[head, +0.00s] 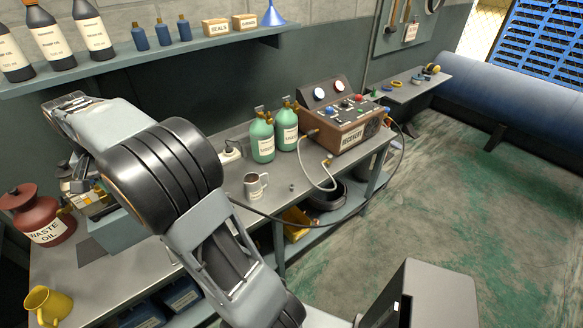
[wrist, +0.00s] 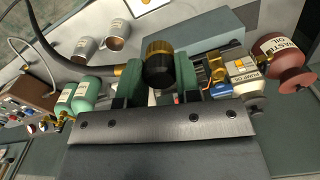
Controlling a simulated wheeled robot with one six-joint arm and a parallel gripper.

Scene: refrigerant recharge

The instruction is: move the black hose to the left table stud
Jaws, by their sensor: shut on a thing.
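The black hose (head: 310,219) runs from the right side of the recovery machine, loops below the table front and passes behind my arm. In the wrist view the black hose (wrist: 42,45) curves in from the upper left to a brass fitting. My gripper (wrist: 158,80) is shut on the hose's end, a black knob with a brass top between its green pads.
A mug (head: 256,185), two green cylinders (head: 262,138) and the recovery machine (head: 345,120) stand on the table. A grey hose (head: 318,180) hangs at the machine's front. A red waste oil jar (head: 38,215) and a yellow jug (head: 48,305) are at the left. Table front is partly clear.

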